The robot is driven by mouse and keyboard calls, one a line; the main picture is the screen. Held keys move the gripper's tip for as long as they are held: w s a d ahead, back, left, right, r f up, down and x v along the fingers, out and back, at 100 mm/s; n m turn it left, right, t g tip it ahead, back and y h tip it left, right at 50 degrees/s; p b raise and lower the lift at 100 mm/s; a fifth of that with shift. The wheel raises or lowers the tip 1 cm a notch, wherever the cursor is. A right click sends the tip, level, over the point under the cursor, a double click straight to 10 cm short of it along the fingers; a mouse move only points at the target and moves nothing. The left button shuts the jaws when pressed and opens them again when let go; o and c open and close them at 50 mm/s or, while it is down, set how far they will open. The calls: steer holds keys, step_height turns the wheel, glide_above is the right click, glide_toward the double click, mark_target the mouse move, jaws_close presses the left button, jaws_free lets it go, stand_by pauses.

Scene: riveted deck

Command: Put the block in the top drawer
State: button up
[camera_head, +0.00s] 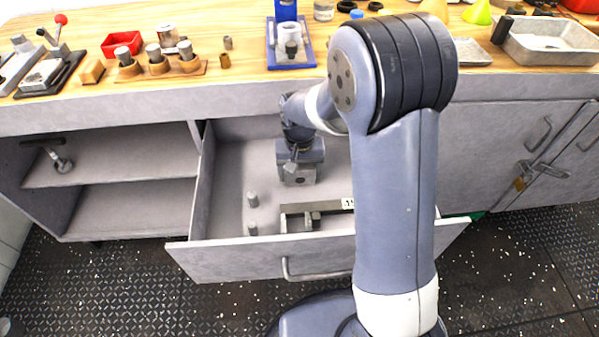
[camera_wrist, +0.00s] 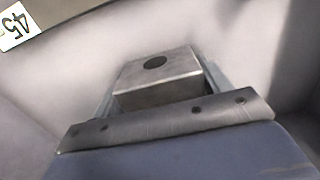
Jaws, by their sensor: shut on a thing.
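The block (camera_wrist: 165,85) is a grey metal piece with a dark round hole in its upper face. In the wrist view it sits between my fingers. In the head view the block (camera_head: 297,175) shows below my gripper (camera_head: 300,157), which is shut on it. My gripper is inside the open top drawer (camera_head: 232,262), over its back middle part. Pale drawer surfaces surround the block in the wrist view. I cannot tell whether the block touches the drawer floor.
Two small grey cylinders (camera_head: 252,200) stand in the drawer's left part. A long metal tool with a white label (camera_head: 318,208) lies near the front. My arm hides the drawer's right part. Open shelves (camera_head: 120,190) are at left; the wooden worktop (camera_head: 240,75) above is cluttered.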

steer(key=shift+r, duration=0.1)
steer(key=o, duration=1.3)
steer(key=shift+f, duration=0.2)
steer(key=shift+c, duration=0.2)
steer(key=shift+r, duration=0.1)
step_height(320, 180, up, 12)
steer(key=p, duration=0.3)
